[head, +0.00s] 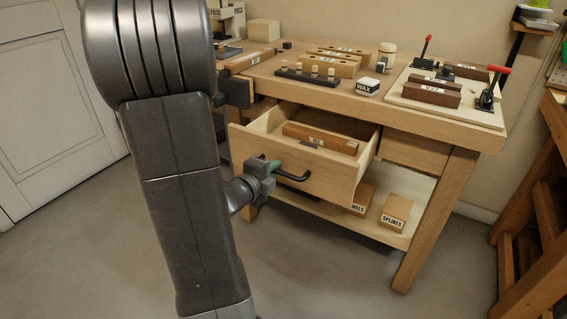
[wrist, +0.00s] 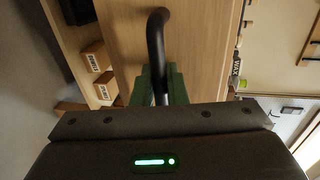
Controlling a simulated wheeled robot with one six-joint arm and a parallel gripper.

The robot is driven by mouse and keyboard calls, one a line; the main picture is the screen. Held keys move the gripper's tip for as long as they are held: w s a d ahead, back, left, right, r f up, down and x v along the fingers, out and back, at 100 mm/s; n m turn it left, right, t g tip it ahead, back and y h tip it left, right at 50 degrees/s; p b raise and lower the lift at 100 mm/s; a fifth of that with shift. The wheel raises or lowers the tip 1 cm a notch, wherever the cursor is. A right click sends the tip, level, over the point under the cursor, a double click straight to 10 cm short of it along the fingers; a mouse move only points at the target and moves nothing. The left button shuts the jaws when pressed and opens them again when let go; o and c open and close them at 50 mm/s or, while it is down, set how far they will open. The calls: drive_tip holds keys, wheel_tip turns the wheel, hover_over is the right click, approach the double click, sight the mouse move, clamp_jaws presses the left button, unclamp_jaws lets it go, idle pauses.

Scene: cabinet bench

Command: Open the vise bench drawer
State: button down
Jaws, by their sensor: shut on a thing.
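The vise bench drawer (head: 302,172) is pulled out from the wooden workbench, and its inside shows in the head view. A dark bar handle (head: 294,177) runs across its front. My gripper (head: 273,168) is at the left part of that handle, shut on it. In the wrist view the handle (wrist: 155,35) passes between the green finger pads of my gripper (wrist: 160,84), with the wooden drawer front (wrist: 195,50) behind it. A brown block (head: 320,137) with a label lies in the drawer. My arm hides the left end of the bench.
The bench top (head: 345,97) carries several wooden blocks, a wax block (head: 367,86) and a board with red-handled clamps (head: 446,100). Labelled boxes (head: 395,212) sit on the lower shelf. Another wooden bench (head: 555,150) stands at right. Floor in front is clear.

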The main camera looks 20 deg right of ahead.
drive_tip(key=shift+f+v, duration=0.2)
drive_tip(key=shift+v, duration=0.8)
drive_tip(key=c, duration=1.8)
unclamp_jaws()
drive_tip(key=shift+a, duration=0.1)
drive_tip(key=p+v, duration=0.2)
drive_tip(key=v, duration=1.1)
drive_tip(key=shift+s+a, duration=0.25)
drive_tip(key=shift+a, duration=0.05)
drive_tip(key=b+x, duration=0.2)
drive_tip(key=x, duration=1.1)
drive_tip(key=shift+w+d, duration=0.25)
drive_tip(key=shift+d, duration=0.1)
